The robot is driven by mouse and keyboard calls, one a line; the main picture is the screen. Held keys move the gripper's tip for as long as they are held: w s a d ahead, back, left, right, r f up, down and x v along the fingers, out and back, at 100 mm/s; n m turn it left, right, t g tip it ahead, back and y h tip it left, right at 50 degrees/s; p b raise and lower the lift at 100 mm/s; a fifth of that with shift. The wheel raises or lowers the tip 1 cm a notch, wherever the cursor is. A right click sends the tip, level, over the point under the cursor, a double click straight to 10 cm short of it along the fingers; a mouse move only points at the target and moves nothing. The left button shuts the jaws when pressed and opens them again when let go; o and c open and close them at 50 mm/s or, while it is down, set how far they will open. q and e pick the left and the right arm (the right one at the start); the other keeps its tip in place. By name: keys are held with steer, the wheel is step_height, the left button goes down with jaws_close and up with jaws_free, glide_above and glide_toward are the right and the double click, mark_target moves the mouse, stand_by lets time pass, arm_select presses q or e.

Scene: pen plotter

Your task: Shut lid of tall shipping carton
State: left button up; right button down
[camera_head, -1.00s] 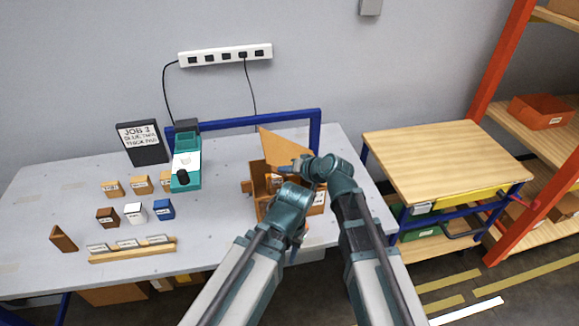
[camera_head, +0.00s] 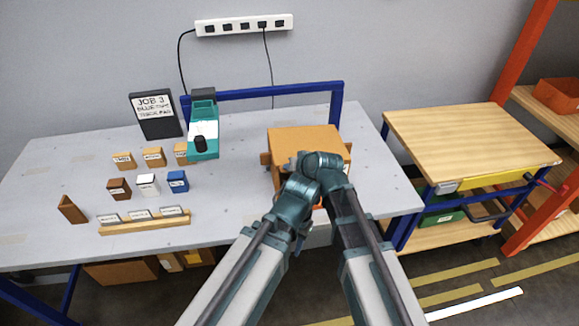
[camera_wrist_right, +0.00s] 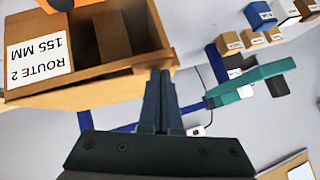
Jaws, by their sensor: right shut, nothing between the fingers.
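The tall shipping carton (camera_head: 282,181) stands near the right end of the table, mostly behind my arms. Its tan lid (camera_head: 305,137) lies about flat across the top; whether it is fully seated is hidden. In the right wrist view the carton shows upside down, with a "ROUTE 2 155 MM" label (camera_wrist_right: 38,48) and dark inner faces. My right gripper (camera_wrist_right: 160,80) is shut and empty, its fingertips close to the carton's edge. In the head view my arms overlap in front of the carton. My left gripper's fingers are hidden there.
A teal device (camera_head: 203,135) and a dark job sign (camera_head: 156,115) stand left of the carton. Several small boxes (camera_head: 148,183) and a wooden rail (camera_head: 146,224) lie further left. A blue frame (camera_head: 270,92) runs behind. A wooden-topped cart (camera_head: 470,145) stands at right.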

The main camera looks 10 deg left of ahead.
steer(key=shift+s+a+f+b, duration=0.1)
steer(key=shift+a+f+b, duration=0.05)
steer(key=shift+f+b, duration=0.6)
steer(key=shift+s+f, duration=0.1)
steer(key=shift+f, duration=0.1)
steer(key=shift+r, duration=0.1)
steer(key=s+d+r+p, duration=0.2)
steer(key=s+r+p, duration=0.4)
steer(key=r+p, duration=0.5)
steer(key=shift+s, duration=0.3)
steer(key=shift+d, duration=0.15)
